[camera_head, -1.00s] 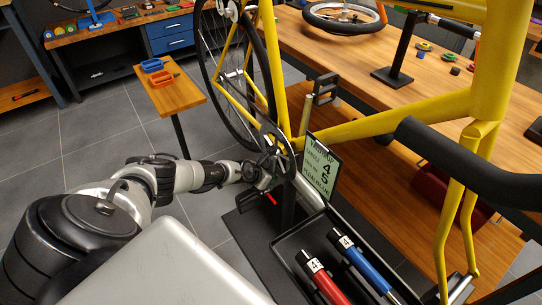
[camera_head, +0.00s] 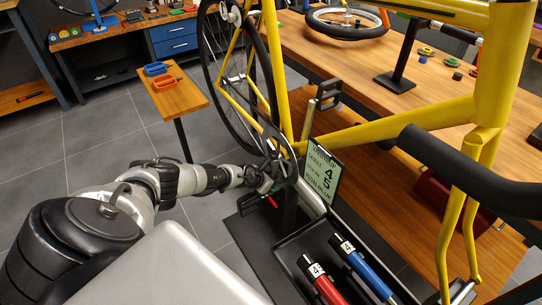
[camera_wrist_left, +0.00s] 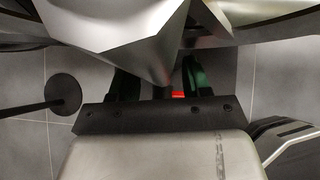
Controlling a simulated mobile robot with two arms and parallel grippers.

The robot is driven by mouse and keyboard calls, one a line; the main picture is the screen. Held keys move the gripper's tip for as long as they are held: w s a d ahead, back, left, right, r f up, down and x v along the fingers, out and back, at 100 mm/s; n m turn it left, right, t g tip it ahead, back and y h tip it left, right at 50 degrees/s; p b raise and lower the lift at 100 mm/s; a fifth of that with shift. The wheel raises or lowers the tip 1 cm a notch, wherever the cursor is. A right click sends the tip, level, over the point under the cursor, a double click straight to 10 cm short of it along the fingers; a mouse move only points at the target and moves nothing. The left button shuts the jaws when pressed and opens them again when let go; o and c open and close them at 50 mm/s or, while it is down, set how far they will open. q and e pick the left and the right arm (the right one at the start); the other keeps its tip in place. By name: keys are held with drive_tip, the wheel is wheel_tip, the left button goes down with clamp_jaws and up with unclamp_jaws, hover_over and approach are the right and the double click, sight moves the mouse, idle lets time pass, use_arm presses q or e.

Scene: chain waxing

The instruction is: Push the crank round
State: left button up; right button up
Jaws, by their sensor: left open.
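A yellow bicycle frame (camera_head: 385,122) is held up on the right in the head view. A black pedal (camera_head: 329,92) stands up at the end of a short arm beside the frame. The chainring and crank area (camera_head: 277,150) is at the bottom of the frame and is partly covered by my gripper. My left gripper (camera_head: 268,180) is right at this area, below the chainring; I cannot tell whether it touches the crank. In the left wrist view its two dark green fingers (camera_wrist_left: 160,82) are apart, with a small red part between them. Their tips are hidden. My right gripper is not seen.
A black tray (camera_head: 290,248) holds red and blue tubes (camera_head: 362,267). A small wooden stand (camera_head: 178,97) with blue and orange trays is behind. Wooden benches line the back and right. Grey floor is free at left.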

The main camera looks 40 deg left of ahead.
use_arm(q)
drive_tip(key=shift+s+r+p, duration=0.3)
drive_tip(key=shift+r+p, duration=0.1)
drive_tip(key=shift+p, duration=0.1)
drive_tip(key=p+v, duration=0.6)
drive_tip(key=v, duration=0.2)
drive_tip(key=shift+s+a+r+p, duration=0.15)
drive_tip(key=shift+s+r+p, duration=0.15)
drive_tip(key=shift+p, duration=0.1)
drive_tip(key=shift+s+r, duration=0.25)
drive_tip(key=shift+s, duration=0.2)
